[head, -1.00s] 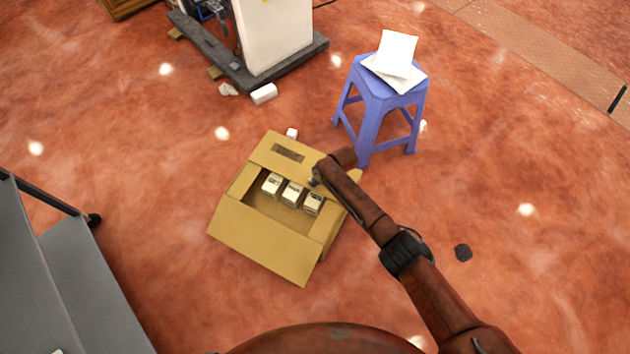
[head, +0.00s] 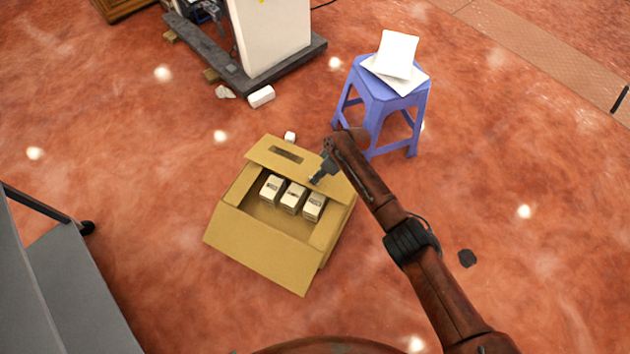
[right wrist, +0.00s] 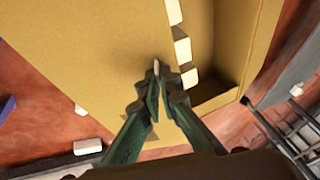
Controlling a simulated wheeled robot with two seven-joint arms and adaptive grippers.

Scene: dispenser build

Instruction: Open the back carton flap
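The open-topped cardboard carton (head: 262,250) stands on the floor in the head view, with three small white boxes (head: 293,197) inside. Its back flap (head: 272,152), with a dark slot, slants over the far side of the opening. The flap (right wrist: 85,60) fills much of the right wrist view. My right gripper (head: 314,180) is over the flap's inner edge, close to the boxes. In the right wrist view its fingers (right wrist: 162,72) are together beside that edge, with no object seen between them. Whether they touch the flap is unclear. My left gripper is out of view.
A blue stool (head: 382,100) with white sheets (head: 395,58) stands behind the carton at right. A white machine (head: 270,35) on a dark base is at the back. A grey cart (head: 75,290) is at left. Floor on the right is mostly clear.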

